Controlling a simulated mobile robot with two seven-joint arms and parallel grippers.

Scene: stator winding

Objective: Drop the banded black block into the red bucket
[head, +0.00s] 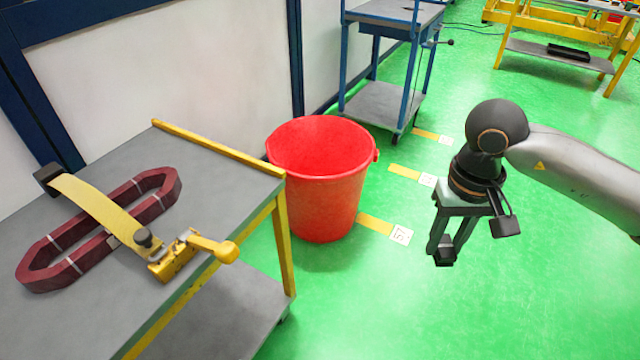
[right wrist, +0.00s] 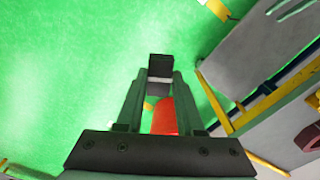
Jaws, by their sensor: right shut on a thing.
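My right gripper (head: 445,248) hangs to the right of the red bucket (head: 318,190), over the green floor and apart from the bucket. It is shut on the banded black block (head: 445,256), a small dark piece at its fingertips. In the right wrist view the block (right wrist: 160,66) sits between the fingertips of the gripper (right wrist: 159,80), with a pale band below its dark end. Part of the red bucket (right wrist: 165,117) shows between the fingers there. The bucket stands upright on the floor with its mouth open upward. My left gripper is not in view.
A grey table with a yellow edge (head: 215,153) stands left of the bucket, carrying a dark red coil (head: 95,245) under a yellow clamp (head: 105,210). A blue-framed cart (head: 375,100) stands behind the bucket. Floor between bucket and gripper is clear, with yellow markings.

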